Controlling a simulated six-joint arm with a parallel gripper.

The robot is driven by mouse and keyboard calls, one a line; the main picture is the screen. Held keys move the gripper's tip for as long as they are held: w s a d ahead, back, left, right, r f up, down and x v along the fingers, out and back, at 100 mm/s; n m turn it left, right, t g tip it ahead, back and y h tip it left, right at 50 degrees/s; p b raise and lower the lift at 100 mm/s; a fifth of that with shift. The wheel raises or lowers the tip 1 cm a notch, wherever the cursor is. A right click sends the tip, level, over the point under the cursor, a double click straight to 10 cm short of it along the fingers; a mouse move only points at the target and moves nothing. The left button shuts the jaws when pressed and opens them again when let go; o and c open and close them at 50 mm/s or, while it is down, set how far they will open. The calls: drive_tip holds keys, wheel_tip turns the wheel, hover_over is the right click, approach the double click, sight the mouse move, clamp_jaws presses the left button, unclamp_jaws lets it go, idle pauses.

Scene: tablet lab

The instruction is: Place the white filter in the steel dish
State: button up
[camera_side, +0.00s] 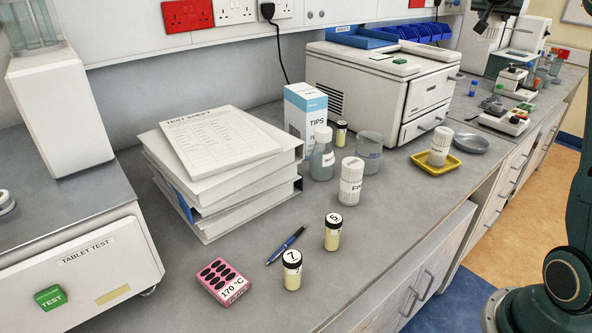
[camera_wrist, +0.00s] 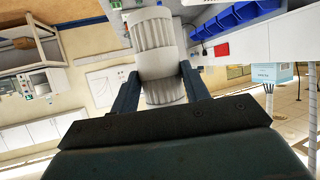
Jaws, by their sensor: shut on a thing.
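The gripper and this filter do not show in the side view, where only part of my arm stands at the right edge. The steel dish (camera_side: 471,144) is a shallow grey round dish on the bench at the right, looking empty. A similar white ribbed piece (camera_side: 439,141) stands upright in the yellow dish (camera_side: 427,166) beside it.
A glass beaker (camera_side: 369,150), a bottle (camera_side: 322,160) and a tips box (camera_side: 305,112) stand left of the dishes. A large white machine (camera_side: 370,90) is behind them. Small equipment (camera_side: 505,115) stands beyond the steel dish. Two numbered vials (camera_side: 333,232) are nearer.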

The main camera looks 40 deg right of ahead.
drive_tip(key=s+d+m+g, duration=0.1)
drive_tip(key=s+d+g, duration=0.1)
drive_tip(key=s+d, duration=0.35)
wheel_tip(320, 180, down, 27)
drive_tip(key=shift+a, duration=0.25)
idle(0.6)
drive_tip(key=shift+f, duration=2.05)
drive_tip(key=shift+f, duration=0.2)
drive_tip(key=o, duration=1.1)
drive_tip(key=shift+f, duration=0.1)
